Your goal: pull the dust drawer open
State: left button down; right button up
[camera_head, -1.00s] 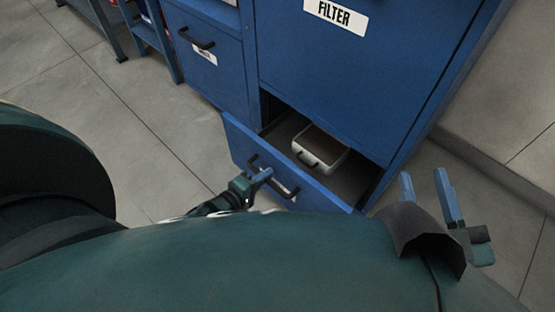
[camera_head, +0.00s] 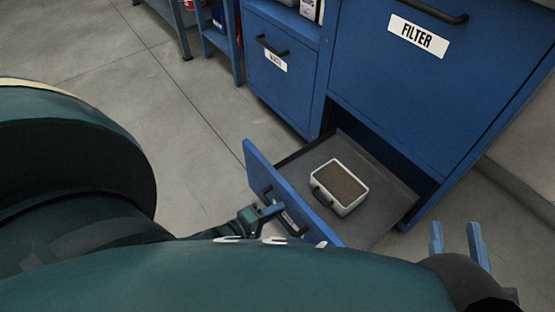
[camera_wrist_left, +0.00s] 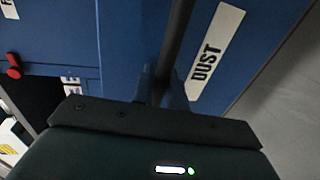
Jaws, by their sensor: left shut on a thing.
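The dust drawer (camera_head: 392,202) is a blue-fronted grey drawer at the bottom of the blue cabinet, pulled well out in the head view. A white box with a brown top and a dark handle (camera_head: 340,186) lies in it. The dark bar handle (camera_head: 283,213) is on its front. My left gripper (camera_head: 268,211) is shut on that handle. In the left wrist view the handle bar (camera_wrist_left: 176,40) runs between the fingers, beside the DUST label (camera_wrist_left: 214,52). My right gripper (camera_head: 456,240) is open and empty, to the right of the drawer, over the floor.
The blue cabinet (camera_head: 400,90) has a closed front labelled FILTER (camera_head: 417,36) above the drawer. A closed blue drawer with a handle (camera_head: 275,80) stands to its left. A blue shelf stand (camera_head: 222,42) is further left. The grey floor (camera_head: 110,95) on the left is clear.

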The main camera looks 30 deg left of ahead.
jog(key=shift+f, duration=0.15)
pick_arm(q)
jog(key=c, duration=1.6)
grip_release()
jog(key=shift+o, duration=0.5)
pick_arm(e)
jog(key=shift+r, duration=0.45)
pick_arm(q)
jog(key=shift+r, duration=0.15)
pick_arm(e)
jog(key=shift+r, duration=0.15)
